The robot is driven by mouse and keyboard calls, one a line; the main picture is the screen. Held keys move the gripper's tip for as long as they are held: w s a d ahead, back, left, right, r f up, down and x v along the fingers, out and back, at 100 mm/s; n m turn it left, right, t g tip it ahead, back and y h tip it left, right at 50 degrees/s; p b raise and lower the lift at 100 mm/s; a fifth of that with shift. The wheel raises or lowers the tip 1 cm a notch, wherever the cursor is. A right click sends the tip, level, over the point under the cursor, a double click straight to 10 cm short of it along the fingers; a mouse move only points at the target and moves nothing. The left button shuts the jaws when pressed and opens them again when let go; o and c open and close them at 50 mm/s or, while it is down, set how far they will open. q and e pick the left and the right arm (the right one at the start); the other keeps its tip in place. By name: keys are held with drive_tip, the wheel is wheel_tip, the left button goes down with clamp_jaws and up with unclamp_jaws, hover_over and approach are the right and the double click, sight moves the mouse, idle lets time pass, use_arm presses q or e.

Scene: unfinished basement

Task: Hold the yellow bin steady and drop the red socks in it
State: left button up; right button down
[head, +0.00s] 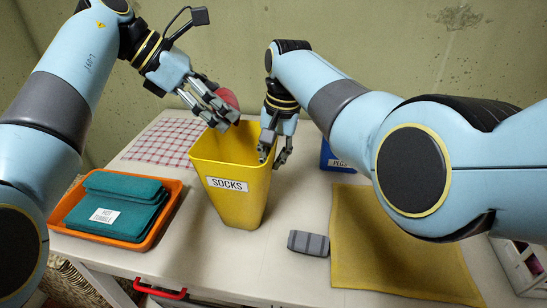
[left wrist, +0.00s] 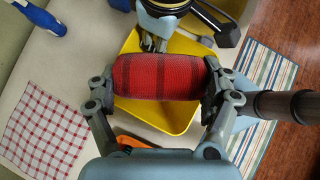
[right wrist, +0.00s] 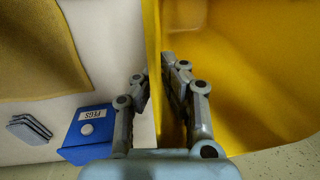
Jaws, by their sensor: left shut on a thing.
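The yellow bin (head: 235,203) labelled SOCKS stands upright on the table and looks empty where I see inside. The red socks (left wrist: 160,77), a dark-striped roll, are held crosswise between the fingers of my left gripper (head: 222,112). In the left wrist view, the bin (left wrist: 180,113) lies below the roll; in the head view, the socks (head: 229,97) show behind the fingers above the bin's far rim. My right gripper (right wrist: 155,75) straddles the bin's side wall (right wrist: 153,40), one finger inside and one outside. A gap shows between the outer finger and the wall.
An orange tray (head: 152,240) with folded teal cloths stands left of the bin. A checked cloth (head: 160,140) lies behind. A blue PEGS box (right wrist: 86,148), a grey ridged block (head: 308,243) and a mustard mat (head: 390,260) lie to the right.

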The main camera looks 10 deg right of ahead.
use_arm(q)
drive_tip(key=o, duration=1.1)
drive_tip(key=shift+c, duration=0.2)
drive_tip(key=shift+r, duration=0.1)
drive_tip(key=w+v, duration=0.1)
drive_tip(key=v, duration=1)
drive_tip(key=shift+s+a+r, duration=0.25)
drive_tip(key=shift+s+a, duration=0.15)
drive_tip(key=shift+s, duration=0.1)
use_arm(e)
drive_tip(key=c, duration=1.4)
unclamp_jaws()
drive_tip(key=shift+r, duration=0.1)
